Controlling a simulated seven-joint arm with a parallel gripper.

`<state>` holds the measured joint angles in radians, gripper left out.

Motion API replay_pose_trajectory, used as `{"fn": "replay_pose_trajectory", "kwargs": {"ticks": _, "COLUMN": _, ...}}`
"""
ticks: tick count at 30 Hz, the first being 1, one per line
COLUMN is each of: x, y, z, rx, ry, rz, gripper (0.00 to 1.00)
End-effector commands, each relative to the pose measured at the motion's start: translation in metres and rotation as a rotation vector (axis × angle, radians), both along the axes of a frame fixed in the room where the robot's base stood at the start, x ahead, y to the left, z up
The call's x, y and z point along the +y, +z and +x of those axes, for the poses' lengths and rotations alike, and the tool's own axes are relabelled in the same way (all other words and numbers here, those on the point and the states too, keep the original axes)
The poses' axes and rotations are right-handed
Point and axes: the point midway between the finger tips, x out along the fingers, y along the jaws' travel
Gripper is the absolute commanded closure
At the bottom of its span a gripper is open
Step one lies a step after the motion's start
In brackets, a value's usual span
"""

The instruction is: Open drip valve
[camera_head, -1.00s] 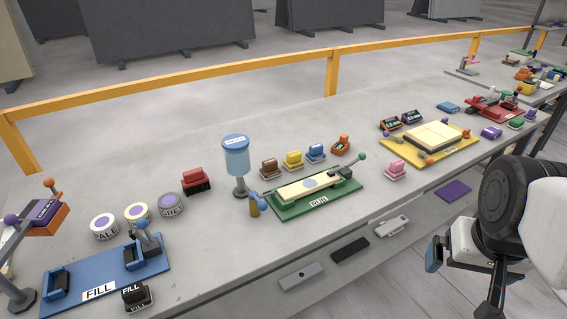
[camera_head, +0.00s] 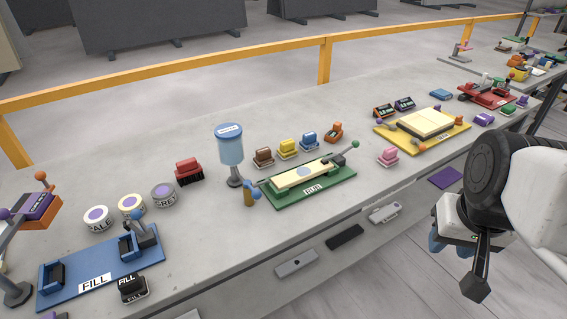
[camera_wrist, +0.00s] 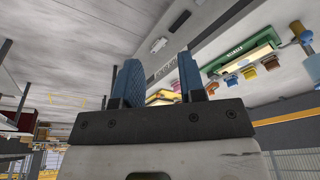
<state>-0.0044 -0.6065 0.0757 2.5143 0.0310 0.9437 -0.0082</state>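A blue drip reservoir (camera_head: 230,148) stands on a dark post on the stone slab, left of the green fixture (camera_head: 308,183). Low beside it is the drip valve (camera_head: 248,196), a small brass body with a blue handle. In the wrist view the valve (camera_wrist: 300,32) shows at the upper right, beside the green fixture. My gripper (camera_wrist: 160,80) is open and empty, its two blue fingers apart. In the head view it is at the right, off the slab's front edge and far from the valve, mostly hidden by my arm.
A blue FILL fixture (camera_head: 100,271) lies at the left, with several round tins behind it. Small coloured blocks line up behind the green fixture. A yellow fixture (camera_head: 449,141) is farther right. A yellow rail (camera_head: 323,60) runs behind. The slab's front strip is mostly clear.

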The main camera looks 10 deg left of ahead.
Motion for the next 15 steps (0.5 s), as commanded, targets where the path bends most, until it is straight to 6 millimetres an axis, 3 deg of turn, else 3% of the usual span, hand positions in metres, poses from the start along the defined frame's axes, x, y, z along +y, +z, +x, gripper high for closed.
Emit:
{"fn": "replay_pose_trajectory", "kwargs": {"ticks": 1, "x": 0.004, "y": -0.001, "z": 0.005, "rx": 0.009, "ry": 0.008, "rz": 0.011, "gripper": 0.7}}
{"fn": "replay_pose_trajectory", "kwargs": {"ticks": 7, "x": 0.023, "y": -0.004, "z": 0.027, "rx": 0.043, "ry": 0.042, "rz": 0.072, "gripper": 1.0}}
{"fn": "replay_pose_trajectory", "kwargs": {"ticks": 15, "x": 0.056, "y": -0.01, "z": 0.063, "rx": 0.093, "ry": 0.098, "rz": 0.172, "gripper": 1.0}}
